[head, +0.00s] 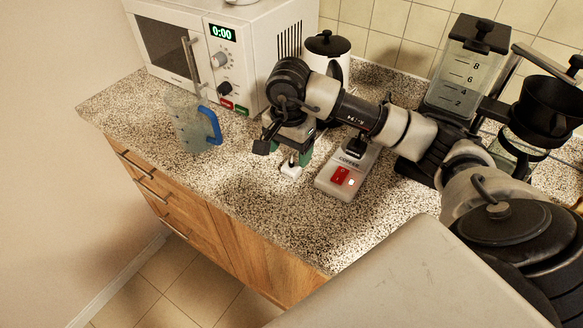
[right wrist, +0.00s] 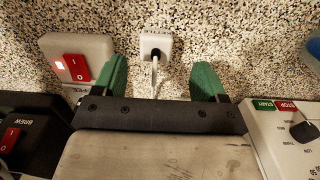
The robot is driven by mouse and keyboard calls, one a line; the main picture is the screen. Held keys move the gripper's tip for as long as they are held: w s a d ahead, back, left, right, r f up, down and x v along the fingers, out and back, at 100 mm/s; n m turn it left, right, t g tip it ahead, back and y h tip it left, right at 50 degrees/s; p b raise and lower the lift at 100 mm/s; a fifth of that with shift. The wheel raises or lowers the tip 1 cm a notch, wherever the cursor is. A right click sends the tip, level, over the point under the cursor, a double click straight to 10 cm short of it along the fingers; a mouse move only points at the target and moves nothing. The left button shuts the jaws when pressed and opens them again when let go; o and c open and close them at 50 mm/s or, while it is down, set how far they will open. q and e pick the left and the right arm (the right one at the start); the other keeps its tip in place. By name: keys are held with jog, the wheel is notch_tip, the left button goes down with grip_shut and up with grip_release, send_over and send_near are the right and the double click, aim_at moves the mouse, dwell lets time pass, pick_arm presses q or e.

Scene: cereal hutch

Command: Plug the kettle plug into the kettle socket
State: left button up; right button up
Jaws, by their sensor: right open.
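A small white block (head: 291,169) lies on the speckled counter just below my right gripper (head: 284,152) in the head view. In the right wrist view it is a white, plug-like body (right wrist: 156,44) with small lettering along its top edge and a pale cable (right wrist: 155,72) running towards my gripper. I cannot tell whether it is the kettle plug, its socket or both. My right gripper's green fingers (right wrist: 161,82) are apart, either side of the cable, without touching it. No separate kettle socket can be made out. My left gripper is out of view.
A white power block (head: 334,183) with a red switch and COFFEE label stands to the right. A microwave (head: 215,50), blue-handled clear jug (head: 186,124) and white canister (head: 330,47) stand around. The front counter is clear.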

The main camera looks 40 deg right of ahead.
aim_at(291, 166)
jog(key=shift+f, duration=0.25)
jog(key=shift+f, duration=0.15)
jog(key=f, duration=0.1)
jog(key=f+p, duration=0.1)
jog(key=f, duration=0.2)
jog(key=shift+s+d+f+p, duration=0.15)
jog(key=shift+s+p, duration=0.1)
jog(key=shift+p, duration=0.15)
jog(key=shift+f, duration=0.3)
jog(key=c, duration=1)
jog(key=shift+o, duration=0.2)
